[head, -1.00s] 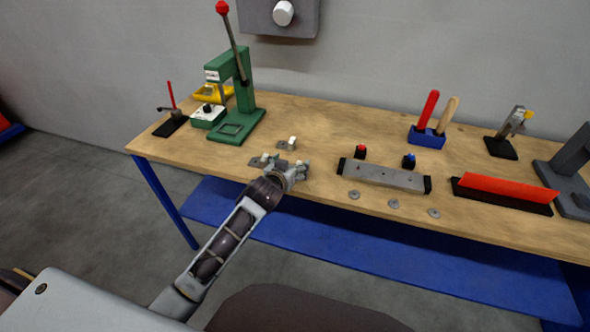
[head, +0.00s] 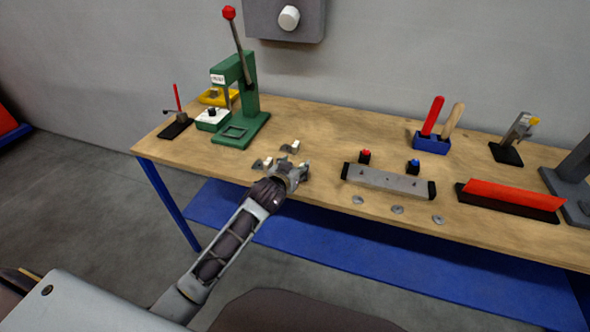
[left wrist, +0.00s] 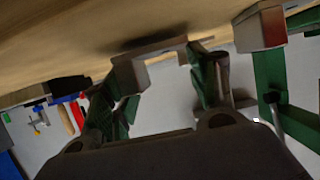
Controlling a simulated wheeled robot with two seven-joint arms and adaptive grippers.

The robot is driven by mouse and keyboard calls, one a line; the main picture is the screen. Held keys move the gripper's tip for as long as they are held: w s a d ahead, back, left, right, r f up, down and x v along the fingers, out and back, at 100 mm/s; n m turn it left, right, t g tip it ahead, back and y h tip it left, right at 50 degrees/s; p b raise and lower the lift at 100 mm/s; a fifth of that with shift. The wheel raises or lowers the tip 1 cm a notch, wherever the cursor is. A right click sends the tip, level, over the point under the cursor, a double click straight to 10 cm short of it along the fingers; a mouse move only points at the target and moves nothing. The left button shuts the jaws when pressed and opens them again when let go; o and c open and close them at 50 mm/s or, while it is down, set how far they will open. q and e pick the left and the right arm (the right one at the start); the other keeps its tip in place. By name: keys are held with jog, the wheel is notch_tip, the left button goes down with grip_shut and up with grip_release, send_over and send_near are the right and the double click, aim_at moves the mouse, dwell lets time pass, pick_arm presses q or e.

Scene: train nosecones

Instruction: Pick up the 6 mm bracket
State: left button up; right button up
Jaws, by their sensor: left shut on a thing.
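My left gripper (head: 299,170) is over the near left part of the workbench, at the small metal brackets. In the left wrist view my left gripper (left wrist: 160,95) is shut on a pale grey, angular bracket (left wrist: 130,75), close to the wooden bench top. Its thickness cannot be read. A second bracket (head: 291,147) stands just behind the gripper in the head view, and a third (head: 262,163) stands just left of it. One more grey block-like bracket (left wrist: 260,28) shows at the upper right of the left wrist view. My right gripper is not in view.
A green lever press (head: 240,110) stands at the back left of the workbench (head: 330,130). A grey bar fixture (head: 388,180) lies to the right, with several washers (head: 397,209) in front. A blue tool holder (head: 431,144) and a red-topped fixture (head: 512,194) stand farther right.

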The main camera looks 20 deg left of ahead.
pick_arm(q)
notch_tip(320, 180, up, 9)
jog(key=shift+p, duration=0.35)
